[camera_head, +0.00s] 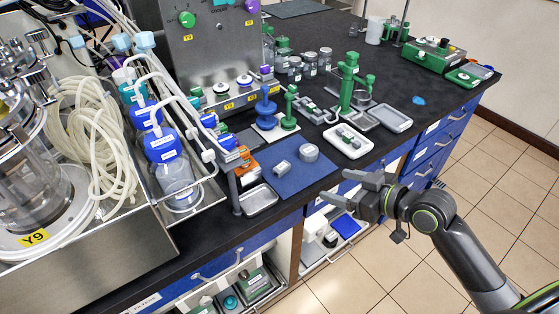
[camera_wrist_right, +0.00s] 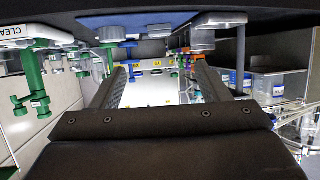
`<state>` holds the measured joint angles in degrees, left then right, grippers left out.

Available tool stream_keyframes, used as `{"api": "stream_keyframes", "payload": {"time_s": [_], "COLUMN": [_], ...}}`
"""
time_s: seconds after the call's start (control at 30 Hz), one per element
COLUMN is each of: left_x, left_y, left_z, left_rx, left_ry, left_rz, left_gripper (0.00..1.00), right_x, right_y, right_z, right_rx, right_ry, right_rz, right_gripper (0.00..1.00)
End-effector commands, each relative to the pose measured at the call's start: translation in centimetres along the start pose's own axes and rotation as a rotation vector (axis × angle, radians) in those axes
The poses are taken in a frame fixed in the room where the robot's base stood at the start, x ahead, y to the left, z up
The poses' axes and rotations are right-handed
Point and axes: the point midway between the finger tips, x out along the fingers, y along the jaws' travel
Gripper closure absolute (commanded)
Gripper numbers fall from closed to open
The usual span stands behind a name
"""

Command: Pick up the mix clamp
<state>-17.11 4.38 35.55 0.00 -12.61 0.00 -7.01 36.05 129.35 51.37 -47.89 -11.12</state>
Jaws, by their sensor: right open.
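I cannot tell for certain which thing is the mix clamp. On the blue mat (camera_head: 292,184) in the head view stand two small grey pieces, a low one (camera_head: 283,168) to the left and a rounder one (camera_head: 309,152) to the right. My right gripper (camera_head: 334,185) is open and empty, in front of the bench edge to the right of the mat, its fingers pointing left. In the right wrist view its two fingers (camera_wrist_right: 160,66) stand wide apart with nothing between them. That view looks upside down, with the bench along the top. My left gripper is not in view.
A white tray (camera_head: 335,146) with small parts lies behind the mat, beside green stands (camera_head: 347,88). An empty metal tray (camera_head: 259,210) lies left of the mat. Blue-capped bottles (camera_head: 161,145) and coiled tubing stand further left. Open shelves are below the bench; the floor at right is clear.

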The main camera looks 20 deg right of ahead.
Motion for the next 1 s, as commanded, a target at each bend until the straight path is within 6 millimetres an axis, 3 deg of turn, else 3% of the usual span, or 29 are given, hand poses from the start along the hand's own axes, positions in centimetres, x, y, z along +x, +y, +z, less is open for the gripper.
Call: {"api": "stream_keyframes", "payload": {"time_s": [0.7,1.0], "left_x": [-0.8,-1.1], "left_y": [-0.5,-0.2], "left_z": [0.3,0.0], "left_rx": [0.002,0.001], "left_ry": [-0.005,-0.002], "left_rz": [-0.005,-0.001], "left_gripper": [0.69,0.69], "right_x": [10.5,12.3], "right_y": [0.1,0.1], "right_z": [-0.1,-0.1], "right_rx": [0.004,0.004], "right_ry": [0.000,0.000], "right_rz": [0.002,0.001], "right_gripper": [0.31,0.31]}}
